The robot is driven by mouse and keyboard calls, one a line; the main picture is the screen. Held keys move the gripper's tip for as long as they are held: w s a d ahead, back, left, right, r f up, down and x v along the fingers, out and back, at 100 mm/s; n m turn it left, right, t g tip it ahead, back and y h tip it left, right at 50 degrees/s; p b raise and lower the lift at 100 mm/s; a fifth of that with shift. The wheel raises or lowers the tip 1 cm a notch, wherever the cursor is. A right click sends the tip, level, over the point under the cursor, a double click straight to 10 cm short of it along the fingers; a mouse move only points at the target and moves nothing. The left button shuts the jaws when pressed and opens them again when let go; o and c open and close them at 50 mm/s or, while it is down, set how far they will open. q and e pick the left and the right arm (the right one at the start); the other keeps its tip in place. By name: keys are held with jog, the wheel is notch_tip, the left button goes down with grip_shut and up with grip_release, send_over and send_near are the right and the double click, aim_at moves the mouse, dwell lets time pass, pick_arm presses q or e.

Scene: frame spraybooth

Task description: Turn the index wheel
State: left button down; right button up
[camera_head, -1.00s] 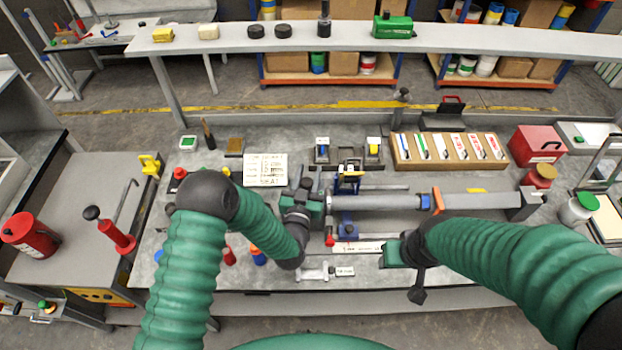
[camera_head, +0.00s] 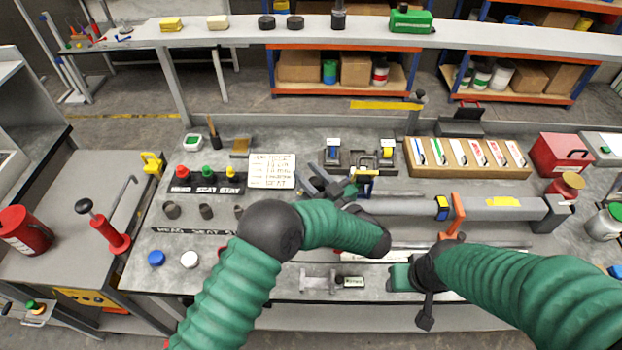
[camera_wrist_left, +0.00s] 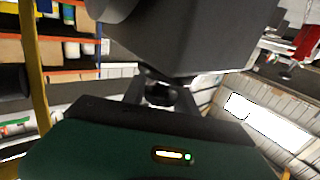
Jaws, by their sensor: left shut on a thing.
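The index wheel shows as dark grey spokes (camera_head: 316,184) at the left end of a long grey tube (camera_head: 395,206) on the bench, partly hidden by my left gripper. My left gripper (camera_head: 338,187) is at these spokes, shut on a dark part that looks like one of them. In the left wrist view a dark grey block (camera_wrist_left: 175,40) fills the top, close beyond the fingers (camera_wrist_left: 160,92). My right gripper (camera_head: 425,285) is low over the bench's front edge, below the tube; its fingertips are not clear.
An orange clamp (camera_head: 456,214) stands around the tube. A button box (camera_head: 207,185) and a white text card (camera_head: 272,171) lie left of the wheel. A wooden tray of cards (camera_head: 468,158) is behind the tube. A small grey fixture (camera_head: 320,282) sits at the front.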

pick_arm(q)
jog(key=shift+a+r+n+g+y+b, duration=0.1)
jog(key=shift+n+g+y+b, duration=0.35)
jog(key=shift+n+g+y, duration=0.25)
jog(key=c, duration=1.3)
grip_release()
jog(key=shift+c, duration=0.2)
jog(key=o, duration=0.3)
jog(key=shift+w, duration=0.1)
jog(key=shift+a, duration=0.1)
